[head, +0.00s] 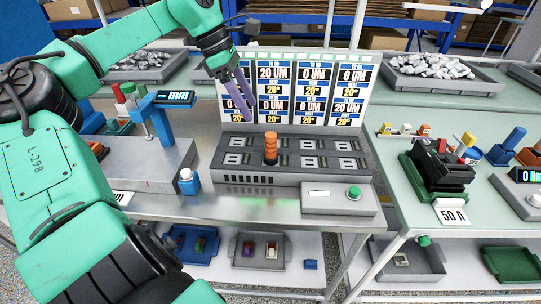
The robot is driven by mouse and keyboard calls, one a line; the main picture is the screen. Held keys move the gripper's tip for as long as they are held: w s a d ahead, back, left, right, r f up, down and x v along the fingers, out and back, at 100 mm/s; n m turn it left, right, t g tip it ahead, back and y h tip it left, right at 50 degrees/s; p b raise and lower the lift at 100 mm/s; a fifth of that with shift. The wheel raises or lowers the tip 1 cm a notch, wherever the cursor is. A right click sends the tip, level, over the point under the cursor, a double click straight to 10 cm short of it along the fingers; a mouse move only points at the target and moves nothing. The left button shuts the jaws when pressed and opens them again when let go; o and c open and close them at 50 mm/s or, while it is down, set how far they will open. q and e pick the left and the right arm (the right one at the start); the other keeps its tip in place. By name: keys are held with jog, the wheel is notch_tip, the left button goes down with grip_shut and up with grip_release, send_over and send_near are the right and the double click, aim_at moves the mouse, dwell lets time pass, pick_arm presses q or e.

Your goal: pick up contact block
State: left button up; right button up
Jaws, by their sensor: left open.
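My left gripper (245,106) hangs in front of the display panel, its two purple fingers pointing down and apart, with nothing between them. I cannot tell for sure which thing is the contact block. All of these are well below my gripper. My right gripper is not in view.
A grey test station (226,179) with an orange ribbed post (270,146) stands below the gripper. A control box with a green button (353,192) is at its front right. A black breaker (438,172) marked 50 A sits on the right table. A blue gauge stand (160,122) is left.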

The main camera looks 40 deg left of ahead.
aim_at(276, 156)
pick_arm(q)
jog(key=p+x, duration=0.2)
jog(key=x, duration=1.1)
jog(key=shift+d, duration=0.15)
jog(key=shift+w+d+f, duration=0.1)
jog(key=shift+w+f, duration=0.1)
jog(key=shift+f, duration=0.1)
grip_shut()
jog(key=shift+r, duration=0.1)
dwell(0.3)
